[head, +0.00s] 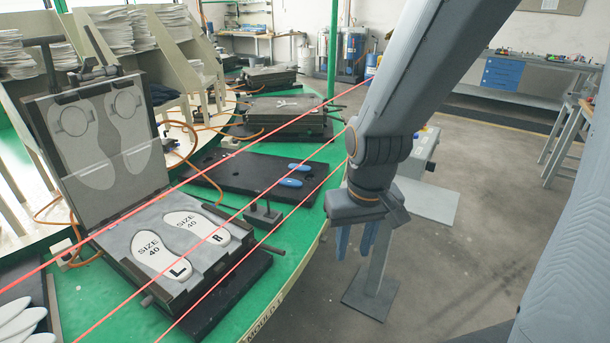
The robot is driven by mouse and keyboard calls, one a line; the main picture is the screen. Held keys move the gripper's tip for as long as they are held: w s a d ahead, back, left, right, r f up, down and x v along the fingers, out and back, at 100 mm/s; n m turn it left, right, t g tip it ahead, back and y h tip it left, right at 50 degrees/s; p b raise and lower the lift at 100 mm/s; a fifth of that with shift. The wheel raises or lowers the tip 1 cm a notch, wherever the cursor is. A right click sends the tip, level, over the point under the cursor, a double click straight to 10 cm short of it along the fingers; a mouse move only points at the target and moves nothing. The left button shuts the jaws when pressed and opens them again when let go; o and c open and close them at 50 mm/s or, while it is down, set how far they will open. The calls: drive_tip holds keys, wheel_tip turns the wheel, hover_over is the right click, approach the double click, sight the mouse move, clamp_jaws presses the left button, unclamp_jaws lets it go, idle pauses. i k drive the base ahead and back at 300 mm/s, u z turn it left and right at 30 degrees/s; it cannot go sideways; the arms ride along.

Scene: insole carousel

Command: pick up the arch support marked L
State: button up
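Two small blue pieces, which look like arch supports, lie on a black plate on the green carousel: an upper one (299,167) and a lower one (290,183). I cannot read any mark on either. Two white insoles lie in the open mould, one marked "SIZE 40 L" (160,254) and one marked "SIZE 40 R" (197,227). My gripper (357,242) hangs to the right of the carousel edge, fingers pointing down. A gap shows between its blue fingers; it is open and empty, apart from the blue pieces.
The mould's raised lid (95,140) stands at the left. A small black clamp (262,213) stands between the mould and the black plate (235,172). Red lines cross the view over the carousel (285,240). A grey stand (374,285) is behind my gripper.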

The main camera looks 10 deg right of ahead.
sight(302, 169)
drive_tip(key=z, duration=0.15)
drive_tip(key=i, duration=1.15)
drive_tip(key=u, duration=0.55)
